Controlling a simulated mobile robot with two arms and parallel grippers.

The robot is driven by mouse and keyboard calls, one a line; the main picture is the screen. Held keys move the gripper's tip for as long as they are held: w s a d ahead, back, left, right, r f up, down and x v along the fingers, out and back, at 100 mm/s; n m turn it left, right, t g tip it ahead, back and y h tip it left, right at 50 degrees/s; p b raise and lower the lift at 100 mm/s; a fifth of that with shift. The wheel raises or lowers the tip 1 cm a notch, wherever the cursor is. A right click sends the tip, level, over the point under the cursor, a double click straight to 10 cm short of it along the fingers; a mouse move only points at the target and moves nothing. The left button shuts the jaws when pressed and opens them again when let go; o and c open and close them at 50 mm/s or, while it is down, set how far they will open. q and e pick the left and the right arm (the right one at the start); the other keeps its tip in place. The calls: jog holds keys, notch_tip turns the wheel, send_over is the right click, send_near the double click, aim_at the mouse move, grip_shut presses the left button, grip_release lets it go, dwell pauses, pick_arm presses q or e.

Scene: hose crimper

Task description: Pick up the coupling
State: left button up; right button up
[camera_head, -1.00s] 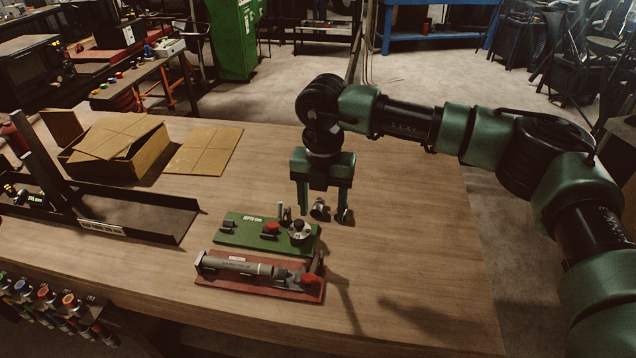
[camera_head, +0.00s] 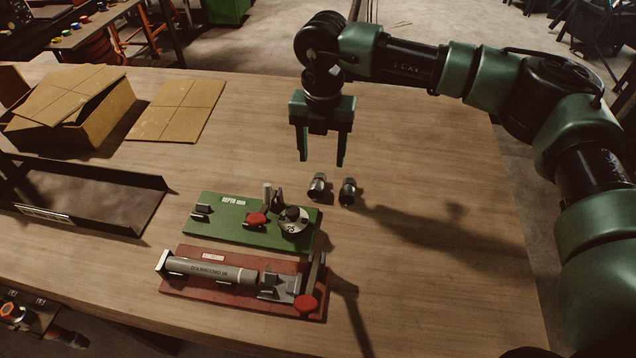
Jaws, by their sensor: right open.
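Two small dark metal couplings stand side by side on the wooden table behind the green plate: a left one (camera_head: 317,186) and a right one (camera_head: 348,191). I cannot tell which one the task means. My right gripper (camera_head: 321,160) points down with its two fingers spread, empty. In the picture its fingertips are just above the couplings, and it appears apart from both. My left gripper is not in view.
A green plate (camera_head: 225,234) with a dial and red knob lies in front of the couplings. A red plate (camera_head: 215,291) holding a grey cylinder (camera_head: 212,269) lies nearer. Cardboard boxes (camera_head: 110,120) and a dark tray (camera_head: 130,222) are at left. The table's right side is clear.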

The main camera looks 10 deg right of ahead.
aim_at(318, 180)
jog(key=shift+w+f, duration=0.2)
jog(key=shift+f, duration=0.25)
jog(key=shift+w+f, duration=0.15)
jog(key=shift+f, duration=0.15)
jog(key=shift+f+p, duration=0.3)
jog(key=shift+f, duration=0.2)
jog(key=shift+a+f+p, duration=0.1)
jog(key=shift+f+p, duration=0.4)
jog(key=shift+f, duration=0.2)
jog(key=f, duration=0.1)
jog(key=f+p, duration=0.1)
jog(key=f, duration=0.1)
jog(key=f+p, duration=0.1)
jog(key=shift+a+f, duration=0.3)
jog(key=shift+f, duration=0.05)
grip_shut()
